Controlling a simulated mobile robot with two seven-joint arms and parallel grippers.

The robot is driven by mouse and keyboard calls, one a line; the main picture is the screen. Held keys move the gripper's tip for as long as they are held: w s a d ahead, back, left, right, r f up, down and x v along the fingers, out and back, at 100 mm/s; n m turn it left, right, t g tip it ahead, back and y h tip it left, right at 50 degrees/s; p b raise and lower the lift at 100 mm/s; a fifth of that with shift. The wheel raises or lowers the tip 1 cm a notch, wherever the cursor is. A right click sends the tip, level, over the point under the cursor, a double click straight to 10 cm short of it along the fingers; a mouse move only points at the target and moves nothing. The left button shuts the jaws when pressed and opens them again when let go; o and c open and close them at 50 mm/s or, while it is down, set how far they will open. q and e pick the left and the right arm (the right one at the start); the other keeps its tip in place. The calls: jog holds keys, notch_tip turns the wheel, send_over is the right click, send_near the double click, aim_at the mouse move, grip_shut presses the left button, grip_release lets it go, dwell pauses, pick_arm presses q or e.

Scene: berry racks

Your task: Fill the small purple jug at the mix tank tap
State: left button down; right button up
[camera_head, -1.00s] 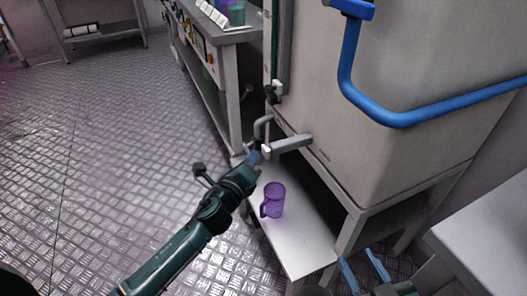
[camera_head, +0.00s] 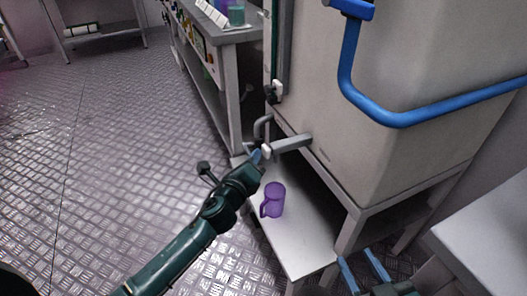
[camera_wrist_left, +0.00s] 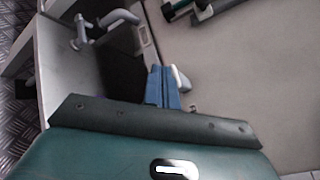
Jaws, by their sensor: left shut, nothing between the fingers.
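The small purple jug (camera_head: 273,200) stands upright on a low white bench (camera_head: 302,246) in the head view, handle toward the left. The grey tap (camera_head: 291,143) sticks out from the lower side of the pale mix tank (camera_head: 420,60), above and behind the jug. A pale tip (camera_head: 266,151) shows at its outer end. My left gripper (camera_head: 257,156) is shut and empty, close beside that tip; contact cannot be told. Its blue fingers also show together in the left wrist view (camera_wrist_left: 163,84). My right gripper (camera_head: 363,264) is open and empty at the bottom, right of the bench.
A blue pipe (camera_head: 350,75) runs across the tank's front. A grey rack (camera_head: 232,75) with containers stands behind on the left. A white table (camera_head: 485,235) is at the right. The patterned metal floor at the left is clear.

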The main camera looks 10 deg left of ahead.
pick_arm(q)
jog(key=shift+w+d, duration=0.3)
jog(key=shift+d, duration=0.15)
dwell(0.8)
jog(key=shift+s+a, duration=0.6)
jog(key=shift+a, duration=0.2)
jog(key=s+a, duration=0.1)
jog(key=s+a+p, duration=0.1)
jog(key=a, duration=0.2)
jog(key=shift+s+a, duration=0.1)
jog(key=shift+s, duration=0.3)
dwell(0.4)
